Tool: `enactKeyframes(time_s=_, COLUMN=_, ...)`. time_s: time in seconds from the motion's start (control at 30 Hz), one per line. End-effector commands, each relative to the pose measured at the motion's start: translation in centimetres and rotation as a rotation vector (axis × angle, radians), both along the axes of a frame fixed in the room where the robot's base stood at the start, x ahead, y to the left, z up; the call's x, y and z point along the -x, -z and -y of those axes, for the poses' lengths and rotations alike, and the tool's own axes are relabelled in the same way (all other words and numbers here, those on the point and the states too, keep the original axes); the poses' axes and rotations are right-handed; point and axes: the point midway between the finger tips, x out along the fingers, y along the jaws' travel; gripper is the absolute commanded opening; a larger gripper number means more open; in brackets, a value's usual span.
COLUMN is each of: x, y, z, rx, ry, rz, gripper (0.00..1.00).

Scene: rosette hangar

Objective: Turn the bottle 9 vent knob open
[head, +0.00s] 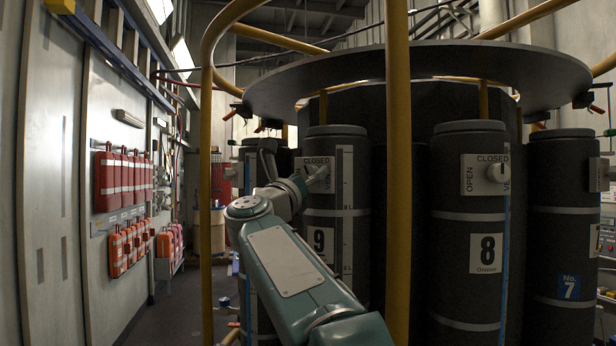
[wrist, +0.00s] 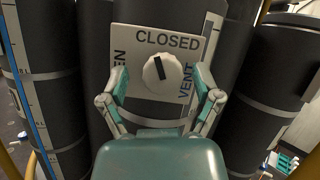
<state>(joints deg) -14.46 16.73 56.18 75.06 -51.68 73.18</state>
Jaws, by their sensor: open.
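Bottle 9 (head: 337,230) is a dark cylinder with a white number plate, standing behind the yellow rail. Its white round vent knob (wrist: 158,73) sits on a plate (wrist: 130,43) marked CLOSED at the top and VENT at the right. The left word is partly hidden and ends in EN. The knob's black pointer mark is roughly upright, towards CLOSED. My gripper (wrist: 160,80) is open, with one finger on each side of the knob and visible gaps between. In the head view, my gripper (head: 302,186) is up at the plate and partly covers it.
Bottle 8 (head: 468,285), with its own knob (head: 498,172), and bottle 7 (head: 562,230) stand to the right. A yellow upright post (head: 398,120) stands close to the right of my arm. A round dark ring (head: 420,75) overhangs the bottles.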

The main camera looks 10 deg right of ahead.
Motion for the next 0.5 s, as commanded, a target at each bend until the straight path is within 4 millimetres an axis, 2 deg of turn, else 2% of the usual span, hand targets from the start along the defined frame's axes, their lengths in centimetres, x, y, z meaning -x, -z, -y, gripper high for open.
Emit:
enactKeyframes(time_s=0.23, x=-0.04, y=-0.04, z=0.18, rx=-0.001, ry=0.000, rz=0.001, gripper=0.82)
enactKeyframes(time_s=0.27, x=-0.03, y=-0.05, z=0.22, rx=-0.002, ry=0.001, rz=0.000, gripper=0.68)
enactKeyframes(time_s=0.3, x=-0.03, y=-0.05, z=0.25, rx=-0.002, ry=0.001, rz=0.000, gripper=0.51)
enactKeyframes(time_s=0.37, x=-0.03, y=-0.04, z=0.25, rx=-0.002, ry=0.001, rz=0.000, gripper=0.24)
enactKeyframes(time_s=0.4, x=-0.05, y=-0.03, z=0.23, rx=-0.001, ry=0.000, rz=0.000, gripper=0.06)
enactKeyframes(time_s=0.43, x=-0.06, y=-0.03, z=0.21, rx=-0.001, ry=0.000, rz=0.000, gripper=0.00)
enactKeyframes(time_s=0.5, x=-0.08, y=-0.01, z=0.15, rx=0.000, ry=0.000, rz=0.000, gripper=0.00)
